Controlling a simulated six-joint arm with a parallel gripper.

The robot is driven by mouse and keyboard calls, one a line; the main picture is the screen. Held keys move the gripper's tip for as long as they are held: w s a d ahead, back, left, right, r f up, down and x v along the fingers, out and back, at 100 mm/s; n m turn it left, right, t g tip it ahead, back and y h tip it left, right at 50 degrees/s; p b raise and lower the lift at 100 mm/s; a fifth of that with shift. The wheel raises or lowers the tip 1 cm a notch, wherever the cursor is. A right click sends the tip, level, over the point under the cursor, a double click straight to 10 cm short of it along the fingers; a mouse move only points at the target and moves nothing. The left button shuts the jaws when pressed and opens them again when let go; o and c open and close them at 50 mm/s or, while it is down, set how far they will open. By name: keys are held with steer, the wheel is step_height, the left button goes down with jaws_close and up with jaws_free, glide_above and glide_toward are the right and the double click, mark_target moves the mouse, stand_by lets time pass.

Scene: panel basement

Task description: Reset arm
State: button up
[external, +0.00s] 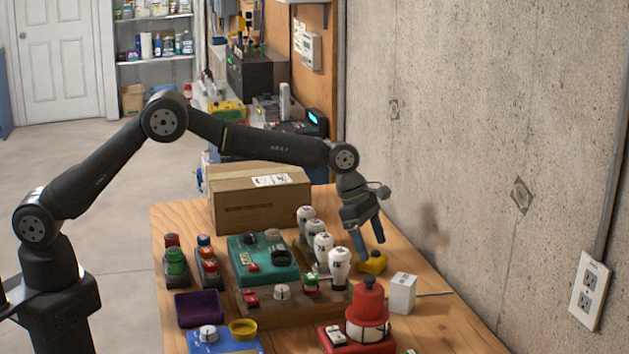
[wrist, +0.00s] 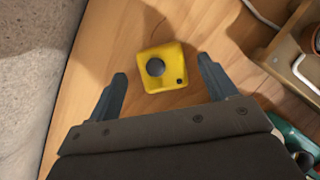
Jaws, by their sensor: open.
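My arm reaches from the left over the wooden table, and my gripper (external: 368,246) points down near the wall side. The gripper is open and empty. A small yellow block with a dark round knob (external: 372,262) sits on the table just by the fingertips. In the wrist view the yellow block (wrist: 163,68) lies ahead of and between the two spread fingers of my gripper (wrist: 163,85), apart from them.
A cardboard box (external: 258,200) stands at the table's back. White-topped levers (external: 323,248), a teal box (external: 262,262), a white cube (external: 402,293) and a red button unit (external: 368,312) crowd around. The concrete wall (external: 480,150) rises on the right.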

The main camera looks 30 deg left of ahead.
steer(key=shift+f, duration=0.8)
steer(key=v, duration=1.1)
steer(key=x, duration=1.2)
steer(key=shift+a+f, duration=0.15)
step_height(320, 180, up, 11)
steer(key=w+a+n+t+y, duration=0.1)
steer(key=w+a+n+t, duration=0.2)
steer(key=w+a+n, duration=0.9)
steer(key=w+a+f+m, duration=0.1)
steer(key=f, duration=0.2)
steer(key=w+a+f+m, duration=0.1)
steer(key=f, duration=0.3)
steer(key=w+a+f+m, duration=0.1)
steer(key=f, duration=0.3)
steer(key=shift+a+m, duration=0.3)
steer(key=shift+m, duration=0.1)
steer(key=v, duration=0.3)
steer(key=shift+w+d+r, duration=0.1)
steer(key=shift+r, duration=1.1)
